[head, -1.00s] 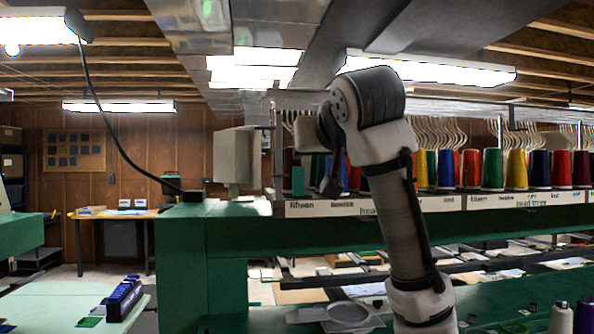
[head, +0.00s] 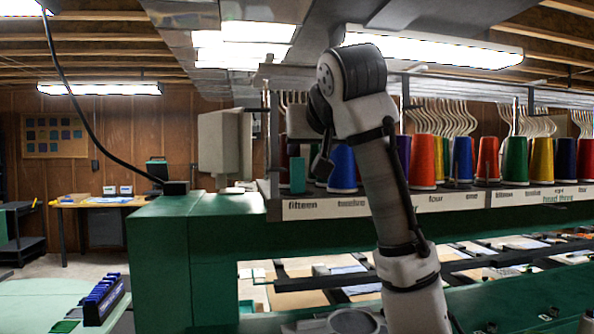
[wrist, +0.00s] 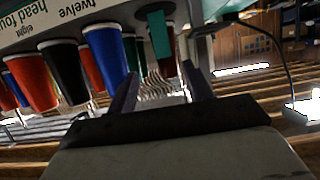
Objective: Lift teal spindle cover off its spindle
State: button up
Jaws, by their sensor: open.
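The teal spindle cover (head: 297,175) is a small upright block at the left end of the thread rack in the head view. It also shows in the wrist view (wrist: 160,36), which is turned upside down, beyond my fingers and near the middle top. My gripper (wrist: 160,82) is open with nothing between its two dark fingers. The cover lies ahead of the gap, apart from the fingers. In the head view my gripper (head: 318,165) is partly hidden by my arm and appears close to the cover's right side. The spindle under the cover is hidden.
A blue thread cone (head: 342,168) stands just right of the cover, with several more cones along the labelled shelf (head: 330,208). A grey box (head: 219,145) stands left of the rack on the green machine (head: 180,225). Metal thread guides hang above the cones.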

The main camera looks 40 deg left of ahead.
aim_at(299, 159)
jog(key=x, duration=0.3)
jog(key=shift+w+a+p, duration=0.1)
jog(key=shift+a+p, duration=0.05)
jog(key=shift+p, duration=0.15)
jog(key=x, duration=0.1)
jog(key=p+x, duration=0.1)
jog(key=x, duration=0.1)
jog(key=p+x, duration=0.1)
jog(key=x, duration=0.1)
jog(key=shift+a+r, duration=0.2)
jog(key=shift+r, duration=0.15)
jog(key=shift+a+f, duration=0.15)
jog(key=c, duration=1)
jog(key=shift+c, duration=0.2)
notch_tip(299, 159, up, 20)
jog(key=p, duration=0.6)
